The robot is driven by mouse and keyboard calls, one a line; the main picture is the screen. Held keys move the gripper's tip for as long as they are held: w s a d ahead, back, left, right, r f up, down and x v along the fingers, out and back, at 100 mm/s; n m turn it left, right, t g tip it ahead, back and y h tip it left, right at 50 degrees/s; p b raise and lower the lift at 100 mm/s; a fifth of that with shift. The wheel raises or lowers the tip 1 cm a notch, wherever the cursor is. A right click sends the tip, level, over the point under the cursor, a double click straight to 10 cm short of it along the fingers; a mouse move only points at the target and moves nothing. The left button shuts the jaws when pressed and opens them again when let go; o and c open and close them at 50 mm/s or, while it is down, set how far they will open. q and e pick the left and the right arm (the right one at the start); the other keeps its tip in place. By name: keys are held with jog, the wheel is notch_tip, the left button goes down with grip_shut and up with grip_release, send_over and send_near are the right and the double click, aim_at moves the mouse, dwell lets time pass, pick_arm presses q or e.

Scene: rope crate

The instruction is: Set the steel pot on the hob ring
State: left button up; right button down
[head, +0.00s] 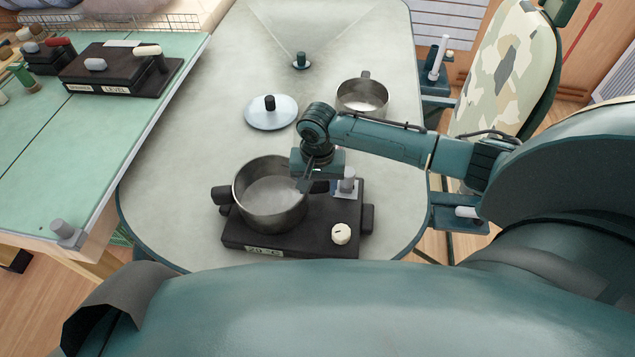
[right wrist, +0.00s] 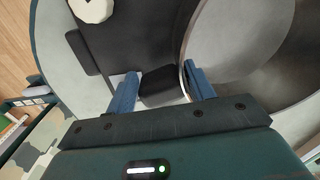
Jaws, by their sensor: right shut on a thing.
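The steel pot (head: 262,212), with dark side handles, is upright over the left part of the black hob (head: 300,243). The hob ring is hidden beneath it, and I cannot tell whether the pot rests on it or is slightly above. My right gripper (head: 315,182) is at the pot's right side. In the right wrist view, my right gripper's fingers (right wrist: 162,88) are shut on the pot, with the pot's rim (right wrist: 184,75) and dark handle (right wrist: 158,84) between them. One finger is inside the pot. The pot is empty. My left gripper is not in view.
A smaller pan (head: 362,99) and a pale lid (head: 270,114) with a black knob stand farther back on the table. The hob's cream knob (head: 341,233) is at its front right. A green bench (head: 90,130) with black control boxes is at left.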

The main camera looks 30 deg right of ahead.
jog(key=shift+f, duration=0.1)
jog(key=c, duration=0.7)
grip_release()
jog(key=shift+o, duration=1.2)
notch_tip(320, 180, up, 13)
